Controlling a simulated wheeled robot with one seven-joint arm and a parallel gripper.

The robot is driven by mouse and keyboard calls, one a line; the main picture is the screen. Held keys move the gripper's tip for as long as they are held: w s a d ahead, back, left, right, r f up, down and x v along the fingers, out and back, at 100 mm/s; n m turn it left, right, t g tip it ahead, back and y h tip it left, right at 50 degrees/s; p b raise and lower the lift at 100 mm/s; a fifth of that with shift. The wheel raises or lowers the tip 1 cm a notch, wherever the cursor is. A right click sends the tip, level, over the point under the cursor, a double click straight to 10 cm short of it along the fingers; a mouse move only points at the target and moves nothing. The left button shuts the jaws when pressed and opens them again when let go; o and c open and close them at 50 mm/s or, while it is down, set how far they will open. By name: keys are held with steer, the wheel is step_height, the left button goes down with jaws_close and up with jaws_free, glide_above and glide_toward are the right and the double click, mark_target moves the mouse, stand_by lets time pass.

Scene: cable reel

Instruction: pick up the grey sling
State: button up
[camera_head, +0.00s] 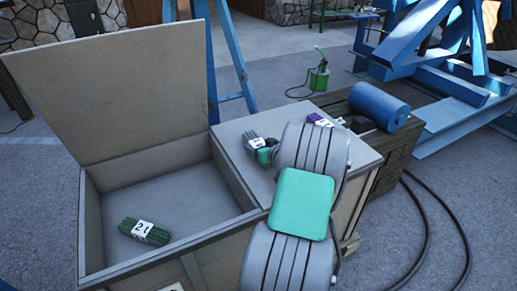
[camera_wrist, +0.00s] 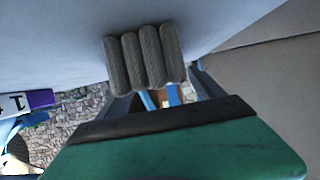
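The grey sling (camera_head: 251,138) is a small ribbed bundle on the closed part of the wooden chest's top. In the wrist view the grey sling (camera_wrist: 145,58) shows as several thick rolls side by side, just beyond my fingers. My gripper (camera_head: 268,148) is close beside it in the head view, partly hidden by my own arm. In the wrist view my gripper (camera_wrist: 160,92) has its two dark fingers apart, with a gap between them. The sling lies at the fingertips; I cannot tell whether they touch it.
A green sling (camera_head: 144,231) with a white "21" label lies inside the chest's open compartment (camera_head: 91,240), whose lid (camera_head: 110,85) stands up behind it. A purple sling (camera_head: 320,120) lies farther back on the top. A blue cylinder (camera_head: 379,106) rests on a dark crate (camera_head: 395,160).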

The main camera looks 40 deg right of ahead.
jaws_close()
stand_by(0.7)
steer(key=shift+r, duration=0.15)
